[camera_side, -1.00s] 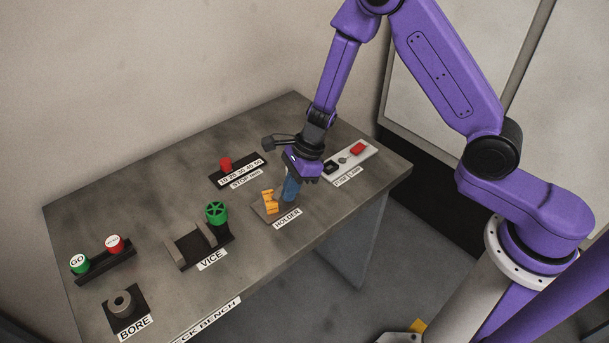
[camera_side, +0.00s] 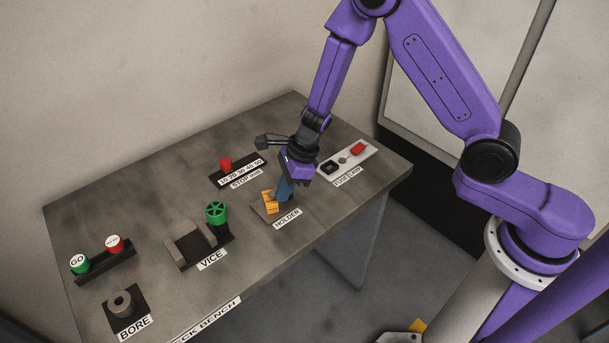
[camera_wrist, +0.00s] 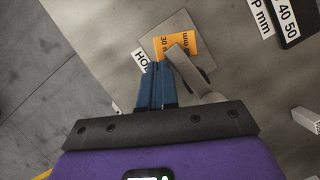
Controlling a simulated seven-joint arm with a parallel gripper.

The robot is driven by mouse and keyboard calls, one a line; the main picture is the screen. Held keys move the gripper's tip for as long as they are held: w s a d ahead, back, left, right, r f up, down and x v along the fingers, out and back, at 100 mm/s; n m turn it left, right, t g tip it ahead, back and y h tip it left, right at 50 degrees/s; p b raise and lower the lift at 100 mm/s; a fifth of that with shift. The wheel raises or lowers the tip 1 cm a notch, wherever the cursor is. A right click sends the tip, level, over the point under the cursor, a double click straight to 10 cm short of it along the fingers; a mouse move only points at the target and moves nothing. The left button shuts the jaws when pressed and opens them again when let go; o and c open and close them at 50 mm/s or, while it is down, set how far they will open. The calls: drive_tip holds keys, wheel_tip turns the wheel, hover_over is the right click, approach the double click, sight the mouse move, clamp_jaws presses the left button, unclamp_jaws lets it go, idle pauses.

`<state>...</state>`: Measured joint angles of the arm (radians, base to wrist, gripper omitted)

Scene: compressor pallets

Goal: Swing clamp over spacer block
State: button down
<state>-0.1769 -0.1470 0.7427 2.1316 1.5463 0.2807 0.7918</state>
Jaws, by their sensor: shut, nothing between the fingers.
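The orange spacer block (camera_side: 269,204) sits on the holder plate (camera_side: 262,213). In the wrist view the block (camera_wrist: 161,44) has mm markings. A grey clamp bar (camera_wrist: 190,68) reaches from the lower right, and its end overlaps the block in that view. I cannot tell whether it touches the block. My gripper (camera_side: 284,196) is shut and empty, pointing down just right of the block. In the wrist view its blue fingertips (camera_wrist: 160,66) are together, right beside the clamp bar. Contact with the bar cannot be told.
The vice (camera_side: 197,243) with its green wheel is left of the holder. The red stop (camera_side: 226,164) stands behind. A fuse and lamp panel (camera_side: 347,160) is to the right. The GO button (camera_side: 79,262) and bore fixture (camera_side: 122,304) are at far left. Bench space between is bare.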

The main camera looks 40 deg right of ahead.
drive_tip(key=shift+s, duration=0.1)
drive_tip(key=shift+s+d, duration=0.15)
drive_tip(key=shift+s, duration=0.8)
drive_tip(key=shift+s+d, duration=0.1)
drive_tip(key=shift+s, duration=0.85)
drive_tip(key=s+r, duration=0.3)
drive_tip(key=r, duration=0.6)
drive_tip(key=shift+s+d+r, duration=0.15)
drive_tip(key=shift+s+d, duration=0.05)
drive_tip(key=shift+s, duration=0.15)
